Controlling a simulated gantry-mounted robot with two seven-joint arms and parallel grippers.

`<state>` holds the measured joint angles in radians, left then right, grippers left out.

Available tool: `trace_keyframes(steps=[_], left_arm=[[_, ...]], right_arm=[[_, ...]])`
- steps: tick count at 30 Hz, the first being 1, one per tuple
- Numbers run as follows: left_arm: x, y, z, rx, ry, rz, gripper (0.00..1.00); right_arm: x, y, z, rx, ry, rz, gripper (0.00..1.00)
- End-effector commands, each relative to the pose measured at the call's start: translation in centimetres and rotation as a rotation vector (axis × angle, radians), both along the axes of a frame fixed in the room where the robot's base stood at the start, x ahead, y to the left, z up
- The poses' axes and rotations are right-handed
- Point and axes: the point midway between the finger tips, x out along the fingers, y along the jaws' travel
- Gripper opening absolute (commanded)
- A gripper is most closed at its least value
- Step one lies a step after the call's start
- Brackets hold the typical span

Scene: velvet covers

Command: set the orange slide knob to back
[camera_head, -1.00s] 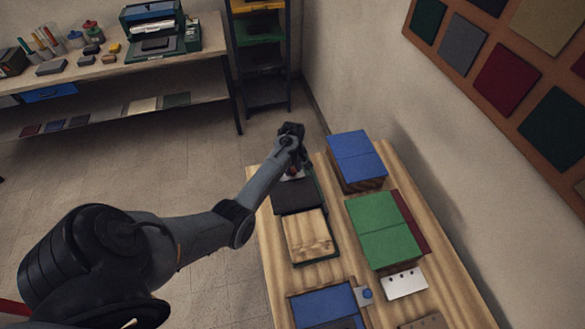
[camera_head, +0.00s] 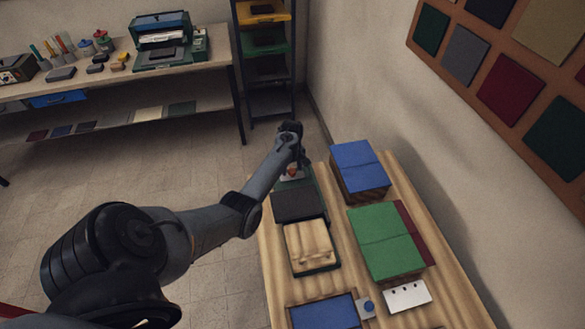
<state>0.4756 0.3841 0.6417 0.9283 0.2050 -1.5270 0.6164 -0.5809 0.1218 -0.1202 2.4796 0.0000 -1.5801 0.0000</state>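The orange knob (camera_head: 292,171) shows as a small orange spot at the far end of the wooden table, on a pale plate of the dark green device there. My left gripper (camera_head: 294,160) is right at the knob, pointing down over it. Its fingers are small and partly hidden by my own wrist, so I cannot tell whether they are open or shut, or whether they touch the knob. My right gripper is not in view.
On the table (camera_head: 341,203) stand a blue-topped block (camera_head: 358,165), a green-topped block (camera_head: 385,240), a black pad (camera_head: 298,205), a wooden block (camera_head: 309,243) and a blue panel (camera_head: 323,312). A wall rises on the right. Shelves (camera_head: 265,60) stand behind.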

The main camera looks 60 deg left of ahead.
Motion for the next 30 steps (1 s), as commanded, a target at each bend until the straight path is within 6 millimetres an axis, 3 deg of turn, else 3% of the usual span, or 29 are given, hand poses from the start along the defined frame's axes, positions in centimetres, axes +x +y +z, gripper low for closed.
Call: trace_keyframes(steps=[11,24,30], left_arm=[[0.0,0.0,1.3,0.000,0.000,-0.001,0.61],[0.0,0.0,8.4,0.001,-0.001,-0.001,0.61],[0.0,0.0,10.3,0.000,0.000,0.000,0.61]], right_arm=[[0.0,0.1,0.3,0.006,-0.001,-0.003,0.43],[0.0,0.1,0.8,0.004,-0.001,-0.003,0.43],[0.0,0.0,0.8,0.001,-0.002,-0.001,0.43]])
